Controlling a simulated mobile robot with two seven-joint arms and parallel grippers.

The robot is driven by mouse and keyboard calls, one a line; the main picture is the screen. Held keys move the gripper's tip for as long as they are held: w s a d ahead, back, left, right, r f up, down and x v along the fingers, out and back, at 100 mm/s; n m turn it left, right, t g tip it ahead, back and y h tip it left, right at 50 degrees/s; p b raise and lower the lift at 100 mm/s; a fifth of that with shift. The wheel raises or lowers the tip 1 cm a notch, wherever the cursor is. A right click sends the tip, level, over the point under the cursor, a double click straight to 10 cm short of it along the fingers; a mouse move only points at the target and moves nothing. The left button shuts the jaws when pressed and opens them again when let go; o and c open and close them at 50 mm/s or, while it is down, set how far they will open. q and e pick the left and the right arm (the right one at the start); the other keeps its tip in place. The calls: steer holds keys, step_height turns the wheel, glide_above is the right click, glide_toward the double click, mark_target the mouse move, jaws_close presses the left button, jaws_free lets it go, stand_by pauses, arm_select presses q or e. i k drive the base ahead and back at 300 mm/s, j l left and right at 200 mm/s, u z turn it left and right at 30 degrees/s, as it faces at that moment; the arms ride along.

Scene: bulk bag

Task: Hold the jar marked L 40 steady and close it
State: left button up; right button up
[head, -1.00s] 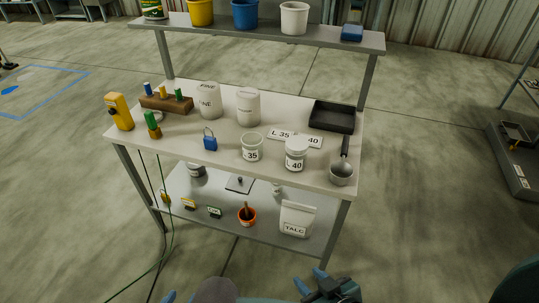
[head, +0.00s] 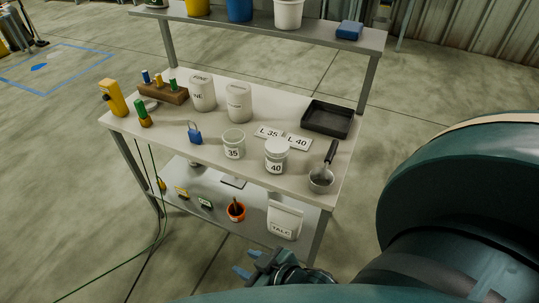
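The jar marked L 40 (head: 276,158) stands upright near the front right of the table; its label reads 40 here. A white lid shows on top, but I cannot tell how tightly it sits. Another jar marked 35 (head: 233,146) stands to its left, with its top seemingly open. My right gripper (head: 247,263) is below the table's front edge, well short of the jar. Its blue fingertips are apart, with nothing between them. My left gripper is out of view.
A metal scoop (head: 322,180) lies just right of the jar. Label cards L 35 (head: 268,132) and L 40 (head: 298,142) and a black tray (head: 327,118) lie behind. A talc bag (head: 284,220) stands on the lower shelf.

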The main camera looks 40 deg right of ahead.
mark_target(274, 165)
steer(key=k+l+u, duration=0.1)
steer(key=l, duration=0.25)
steer(key=k+l+u, duration=0.15)
steer(key=l, duration=0.2)
steer(key=k+l+u, duration=0.1)
steer(key=l, duration=0.25)
steer(key=k+l, duration=0.2)
steer(key=l, duration=0.2)
steer(key=k+l, duration=0.15)
steer(key=l, duration=0.25)
